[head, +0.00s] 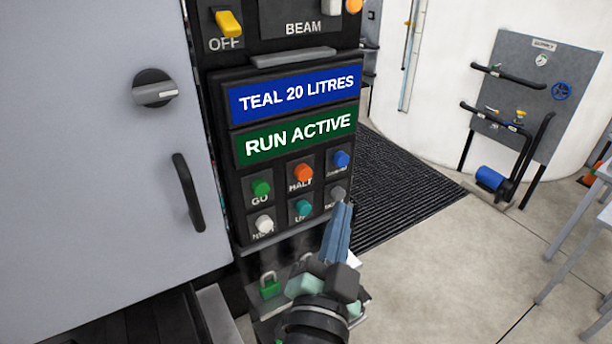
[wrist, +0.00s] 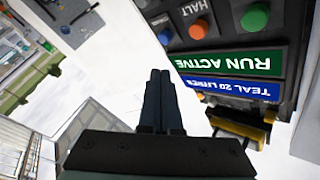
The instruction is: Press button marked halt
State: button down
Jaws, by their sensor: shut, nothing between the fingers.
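The halt button (head: 303,173) is an orange round button in the middle of the upper row on the black control panel, with its HALT label just below it. In the wrist view the panel is upside down and the halt button (wrist: 198,29) shows at the upper right. My gripper (head: 342,207) is shut and empty, its blue-grey fingers pointing up at the panel's lower right, below and right of the halt button. In the wrist view my gripper (wrist: 160,73) is left of and below the button, apart from it in the picture.
Close around are a green GO button (head: 261,188), a blue button (head: 340,159), a white button (head: 264,224), a teal button (head: 303,208) and a grey button (head: 337,193) beside my fingertips. A green "RUN ACTIVE" display (head: 297,137) sits above.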

aim_at(312, 173)
jog(key=w+a+b, duration=0.2)
jog(key=w+a, duration=0.2)
jog(key=w, duration=0.1)
jog(key=shift+w+b, duration=0.2)
jog(key=shift+b, duration=0.1)
jog(key=shift+w+b, duration=0.15)
jog(key=shift+b, duration=0.15)
dwell(1.7)
jog(key=shift+w+a, duration=0.2)
jog(key=shift+w+a+b, duration=0.4)
jog(key=shift+w+b, duration=0.1)
jog(key=shift+b, duration=0.25)
dwell(0.8)
jog(key=shift+s, duration=0.1)
jog(key=shift+s+d, duration=0.65)
jog(key=shift+s, duration=0.1)
